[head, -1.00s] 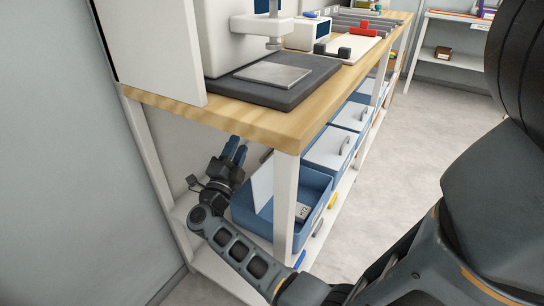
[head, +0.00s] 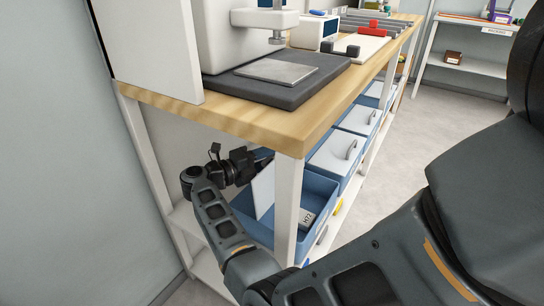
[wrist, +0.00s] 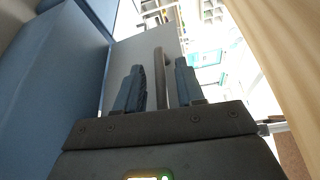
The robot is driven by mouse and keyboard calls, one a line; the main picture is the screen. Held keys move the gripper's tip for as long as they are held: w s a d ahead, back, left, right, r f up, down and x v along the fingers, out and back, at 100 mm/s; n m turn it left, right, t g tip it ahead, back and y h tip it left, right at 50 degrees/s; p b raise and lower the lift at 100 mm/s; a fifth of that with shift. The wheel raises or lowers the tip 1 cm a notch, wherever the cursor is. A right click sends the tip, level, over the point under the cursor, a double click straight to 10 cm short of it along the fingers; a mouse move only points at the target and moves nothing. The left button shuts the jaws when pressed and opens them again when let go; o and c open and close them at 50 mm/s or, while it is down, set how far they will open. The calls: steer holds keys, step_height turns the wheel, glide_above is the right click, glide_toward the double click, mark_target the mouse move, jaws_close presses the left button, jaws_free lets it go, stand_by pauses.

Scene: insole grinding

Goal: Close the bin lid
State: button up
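In the wrist view my gripper (wrist: 159,70) is open, with one blue finger on each side of the lid's grey bar handle (wrist: 162,72). Gaps show between the handle and both fingers. The lid's grey face (wrist: 122,55) is behind the left finger.
The worktop (head: 255,117) is close above my gripper. A white table leg (head: 287,210) stands in front of the open bin. Several bins with shut lids (head: 337,152) run behind it. The floor at right (head: 420,130) is clear.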

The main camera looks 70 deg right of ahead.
steer(key=shift+x, duration=0.95)
steer(key=shift+c, duration=0.2)
jaws_close()
